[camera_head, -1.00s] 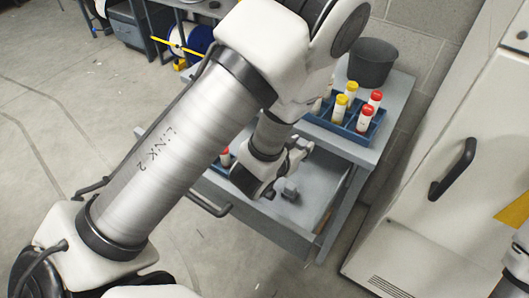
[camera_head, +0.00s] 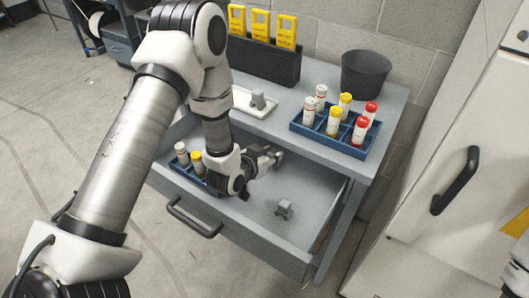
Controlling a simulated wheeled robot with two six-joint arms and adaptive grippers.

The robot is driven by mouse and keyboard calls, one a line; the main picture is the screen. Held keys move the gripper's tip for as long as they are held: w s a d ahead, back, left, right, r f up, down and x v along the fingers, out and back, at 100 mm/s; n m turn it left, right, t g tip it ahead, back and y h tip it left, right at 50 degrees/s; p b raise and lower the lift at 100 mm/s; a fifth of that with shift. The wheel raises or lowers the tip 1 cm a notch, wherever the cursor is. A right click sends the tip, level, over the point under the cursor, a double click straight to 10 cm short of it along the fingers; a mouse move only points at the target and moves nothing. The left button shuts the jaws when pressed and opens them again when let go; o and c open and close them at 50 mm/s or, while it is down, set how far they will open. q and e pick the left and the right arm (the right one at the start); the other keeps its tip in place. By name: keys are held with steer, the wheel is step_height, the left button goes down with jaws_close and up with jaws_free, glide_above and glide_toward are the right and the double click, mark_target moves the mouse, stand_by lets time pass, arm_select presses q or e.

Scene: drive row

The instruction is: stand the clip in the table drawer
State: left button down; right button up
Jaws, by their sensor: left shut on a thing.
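My left gripper (camera_head: 272,156) is over the open table drawer (camera_head: 238,213), near the drawer's back and the tabletop's front edge. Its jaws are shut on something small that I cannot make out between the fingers. One grey clip (camera_head: 284,208) stands on the drawer floor, right of the middle, apart from the gripper. Another grey clip (camera_head: 258,100) stands on a white tray (camera_head: 241,107) on the tabletop. My right gripper is out of view.
A blue rack (camera_head: 214,181) with capped vials sits in the drawer's left part, partly behind my wrist. The tabletop holds a blue vial rack (camera_head: 312,138), a dark bin (camera_head: 366,75) and a black holder (camera_head: 265,62) with yellow tags. A white cabinet (camera_head: 480,130) stands at right.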

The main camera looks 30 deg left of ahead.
arm_select(q)
steer(key=w+a+f, duration=0.1)
steer(key=a+f, duration=0.1)
steer(key=shift+w+a+f, duration=0.15)
steer(key=shift+w+a, duration=0.2)
steer(key=shift+s+d+f, duration=0.1)
steer(key=shift+f, duration=0.05)
steer(key=c, duration=0.9)
jaws_free()
steer(key=shift+o, duration=0.2)
steer(key=shift+r, duration=0.2)
steer(key=v, duration=0.7)
steer(key=shift+s+r, duration=0.15)
steer(key=shift+s, duration=0.05)
